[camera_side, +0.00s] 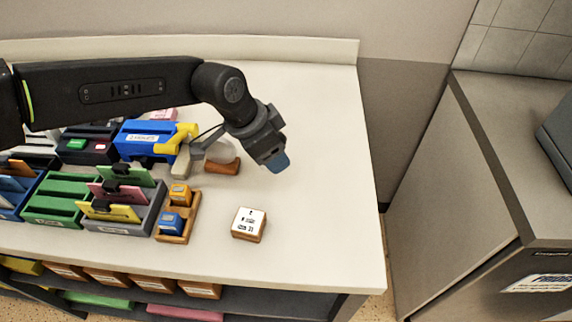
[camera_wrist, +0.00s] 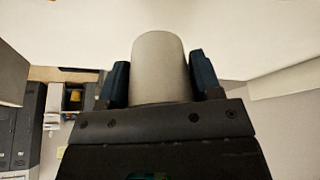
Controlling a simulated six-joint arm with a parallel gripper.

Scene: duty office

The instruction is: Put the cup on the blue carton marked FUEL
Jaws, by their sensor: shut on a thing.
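My gripper (camera_side: 274,160) is above the right half of the white desk, tilted down to the right. In the wrist view my gripper (camera_wrist: 160,85) has its two dark blue fingers on either side of a plain pale grey cylinder, the cup (camera_wrist: 158,65), and is shut on it. In the side view I cannot make out the cup at the fingers. A blue box with a white label (camera_side: 143,139) stands on the desk at the left, below my arm; its lettering is too small to read. I see no carton that I can read as FUEL.
A yellow thing (camera_side: 177,139) and a pale grey thing (camera_side: 220,151) with a brown block lie right of the blue box. Green and grey racks (camera_side: 60,207), a small wooden tray (camera_side: 190,222) and a white-topped block (camera_side: 249,223) stand nearer. The desk's right part is clear.

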